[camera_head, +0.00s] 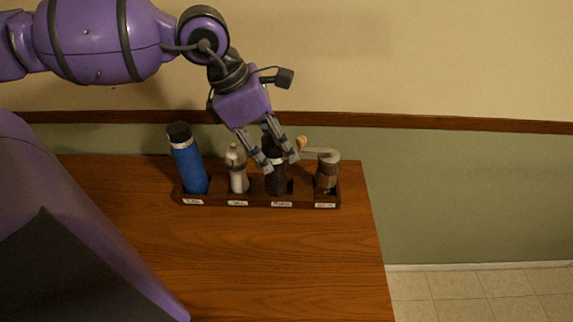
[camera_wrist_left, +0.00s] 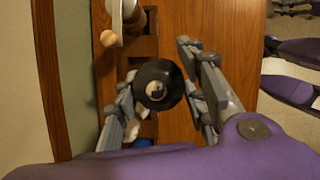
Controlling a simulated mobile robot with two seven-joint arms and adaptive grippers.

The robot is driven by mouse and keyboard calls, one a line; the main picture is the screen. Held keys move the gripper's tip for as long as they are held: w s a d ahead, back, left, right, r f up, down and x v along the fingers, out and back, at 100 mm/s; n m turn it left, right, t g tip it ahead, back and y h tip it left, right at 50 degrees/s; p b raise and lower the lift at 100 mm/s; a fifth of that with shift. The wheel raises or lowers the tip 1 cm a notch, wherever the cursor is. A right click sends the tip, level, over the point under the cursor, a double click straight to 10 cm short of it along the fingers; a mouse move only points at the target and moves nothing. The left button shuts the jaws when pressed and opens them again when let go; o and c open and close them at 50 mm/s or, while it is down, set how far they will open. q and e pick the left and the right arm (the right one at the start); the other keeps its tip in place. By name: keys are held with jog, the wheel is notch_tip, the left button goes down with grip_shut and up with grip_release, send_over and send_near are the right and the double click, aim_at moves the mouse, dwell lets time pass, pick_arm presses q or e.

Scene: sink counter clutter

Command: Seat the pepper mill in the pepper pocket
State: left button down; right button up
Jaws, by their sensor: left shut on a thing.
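The dark pepper mill (camera_head: 276,181) is in the rack's third pocket from the left, above a label that seems to read pepper. It leans slightly, and a dark gap shows at its right. I cannot tell whether its base rests on the pocket floor. My left gripper (camera_head: 280,164) is shut on its upper part from above. In the left wrist view the mill's round black top (camera_wrist_left: 158,85) lies between the fingers of my left gripper (camera_wrist_left: 162,96). The dark wooden rack (camera_head: 258,203) stands near the table's back edge. My right gripper is not in view.
A blue bottle (camera_head: 188,166) leans in the left pocket. A metal salt mill (camera_head: 237,172) stands beside it. A brown grinder with a crank (camera_head: 326,174) stands in the right pocket, close to my fingers. The table's front (camera_head: 255,260) is clear.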

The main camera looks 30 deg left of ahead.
pick_arm(q)
jog(key=w+a+f, duration=0.1)
jog(key=w+f, duration=0.2)
jog(key=f, duration=0.2)
jog(key=w+a+f+b, duration=0.1)
jog(key=w+f, duration=0.2)
jog(key=f, duration=0.2)
jog(key=shift+a+f, duration=0.25)
jog(key=shift+a, duration=0.15)
jog(key=c, duration=1.5)
grip_release()
jog(key=shift+f, duration=0.15)
jog(key=o, duration=0.3)
jog(key=shift+w+a, duration=0.1)
jog(key=shift+w, duration=0.15)
jog(key=shift+o, duration=0.6)
jog(key=shift+w, duration=0.15)
jog(key=p+v, duration=0.2)
jog(key=v, duration=1)
jog(key=shift+r, duration=0.4)
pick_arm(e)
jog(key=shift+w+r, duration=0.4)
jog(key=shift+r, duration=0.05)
